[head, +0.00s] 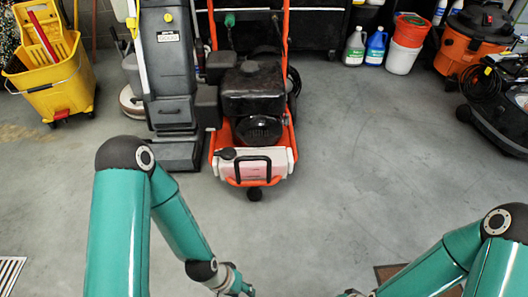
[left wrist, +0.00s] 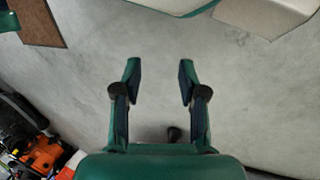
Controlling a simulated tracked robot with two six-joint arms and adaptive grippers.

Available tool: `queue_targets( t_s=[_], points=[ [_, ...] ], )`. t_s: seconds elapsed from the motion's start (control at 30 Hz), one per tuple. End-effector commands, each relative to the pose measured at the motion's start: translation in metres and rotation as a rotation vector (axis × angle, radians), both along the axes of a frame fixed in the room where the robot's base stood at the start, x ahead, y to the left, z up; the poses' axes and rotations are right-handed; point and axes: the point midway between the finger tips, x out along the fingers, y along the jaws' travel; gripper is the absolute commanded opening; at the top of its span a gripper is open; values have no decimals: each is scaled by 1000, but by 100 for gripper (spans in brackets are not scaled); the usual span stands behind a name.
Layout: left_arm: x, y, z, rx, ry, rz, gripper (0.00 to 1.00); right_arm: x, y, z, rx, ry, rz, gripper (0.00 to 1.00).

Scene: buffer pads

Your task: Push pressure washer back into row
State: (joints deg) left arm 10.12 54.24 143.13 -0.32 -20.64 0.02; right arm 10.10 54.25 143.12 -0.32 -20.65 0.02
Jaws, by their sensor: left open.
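The pressure washer (head: 253,105) stands upright on the grey floor in the head view, left of centre. It has an orange frame, a black engine and a pale front panel with a black handle bar, above a small black front wheel. My left gripper (left wrist: 159,78) is open and empty, with bare floor between its fingers in the left wrist view. In the head view, my left wrist comes in low, well in front of the washer and apart from it. My right arm's end is cut off at the bottom edge, so its fingers are hidden.
A grey upright floor machine (head: 170,75) stands close on the washer's left, and a yellow mop bucket (head: 58,85) is farther left. Jugs (head: 375,48), a red-and-white bucket (head: 402,58) and an orange vacuum (head: 470,45) line the back right.

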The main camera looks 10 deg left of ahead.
Motion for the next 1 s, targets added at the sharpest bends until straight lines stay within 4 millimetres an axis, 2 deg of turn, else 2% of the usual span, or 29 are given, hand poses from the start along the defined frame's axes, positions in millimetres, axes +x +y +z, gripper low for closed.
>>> queue_targets(
  t_s=[0.37, 0.4, 0.43, 0.57, 0.67, 0.77, 0.83, 0.9, 1.0],
  points=[
    [-1, 0, 0, 0, 2, -1, 42, -1, 0, 0, 0, 2, 1, 42],
    [0, 0, 0, 0, 1, 0, 47, -1, 0, 0, 0, 2, 1, 47],
    [0, 0, 0, 0, 0, 2, 48, -1, 0, 0, 0, 1, 0, 48],
    [19, 0, -8, 8, -41, 58, 48, -1, 0, 0, 0, 1, 0, 48],
    [60, -3, -24, 15, -131, 180, 48, -1, 0, 0, 0, 1, 0, 48],
    [122, 0, -43, 6, -281, 382, 48, -1, 0, -1, 0, 1, 0, 48],
    [171, 5, -53, -27, -417, 555, 48, 0, 0, -1, 0, 1, 0, 48],
    [216, 12, -57, -90, -567, 734, 48, 0, 0, -1, 0, 1, 0, 48],
    [266, 22, -51, -227, -788, 972, 48, 0, 0, -2, 0, 1, 0, 48]
  ],
)
